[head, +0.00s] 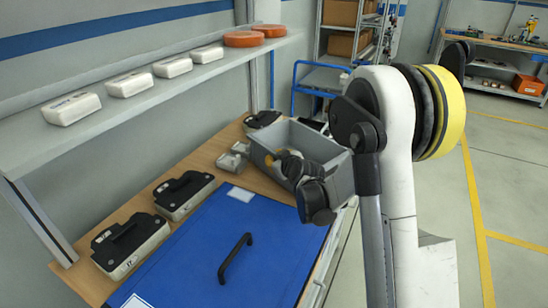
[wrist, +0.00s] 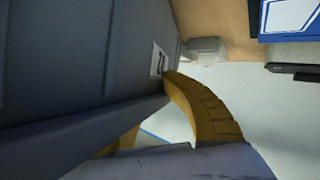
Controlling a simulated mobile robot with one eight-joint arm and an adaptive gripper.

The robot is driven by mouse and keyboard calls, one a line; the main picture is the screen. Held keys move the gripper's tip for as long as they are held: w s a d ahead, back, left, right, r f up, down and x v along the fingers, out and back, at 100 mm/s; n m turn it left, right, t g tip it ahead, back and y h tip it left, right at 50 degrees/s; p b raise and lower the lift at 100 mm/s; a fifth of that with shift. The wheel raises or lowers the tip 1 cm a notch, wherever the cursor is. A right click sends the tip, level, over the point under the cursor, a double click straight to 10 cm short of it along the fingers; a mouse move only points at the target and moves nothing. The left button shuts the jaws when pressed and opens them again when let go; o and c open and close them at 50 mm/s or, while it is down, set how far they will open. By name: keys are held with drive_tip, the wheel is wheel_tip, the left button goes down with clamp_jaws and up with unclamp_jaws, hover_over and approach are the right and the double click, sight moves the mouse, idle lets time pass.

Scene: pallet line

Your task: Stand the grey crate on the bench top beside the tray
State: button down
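The grey crate (head: 325,146) is open-topped and looks empty apart from my gripper. In the head view it is at the bench's far right, its right end by the bench edge. My gripper (head: 283,163) is at its near side. In the wrist view the crate wall (wrist: 75,75) fills the left, and my gripper's (wrist: 152,108) yellow fingers lie on both sides of its rim, seemingly closed on it. I cannot tell whether the crate's base touches the wooden bench top (head: 213,148). A blue panel (head: 205,250) with a black handle lies nearer; I see no clear tray.
Black-and-white cases (head: 130,245) line the bench's wall side, and small grey-white parts (head: 233,158) sit left of the crate. A shelf (head: 110,110) with white boxes and orange discs overhangs the bench. Open floor (head: 500,190) is at right.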

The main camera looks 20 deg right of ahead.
drive_tip(key=shift+f+b, duration=0.5)
drive_tip(key=shift+f, duration=0.05)
drive_tip(key=c, duration=1.5)
unclamp_jaws()
drive_tip(key=shift+c, duration=0.2)
wheel_tip(320, 180, up, 10)
drive_tip(key=shift+f, duration=0.1)
drive_tip(key=shift+s+a+r, duration=0.15)
drive_tip(key=shift+s+r, duration=0.15)
drive_tip(key=s+a+r+m+g, duration=0.1)
drive_tip(key=s+a+r+g, duration=0.15)
drive_tip(key=s, duration=0.55)
drive_tip(key=s+a+r+m+g, duration=0.1)
drive_tip(key=s+a, duration=0.2)
drive_tip(key=s, duration=0.6)
drive_tip(key=s+f+m+g, duration=0.1)
drive_tip(key=s+f, duration=0.1)
drive_tip(key=s, duration=0.8)
drive_tip(key=s+f+m+g, duration=0.1)
drive_tip(key=s+f, duration=0.2)
drive_tip(key=s, duration=0.7)
drive_tip(key=shift+s+a+g+h, duration=0.15)
drive_tip(key=shift+g+h, duration=0.15)
drive_tip(key=shift+g, duration=0.05)
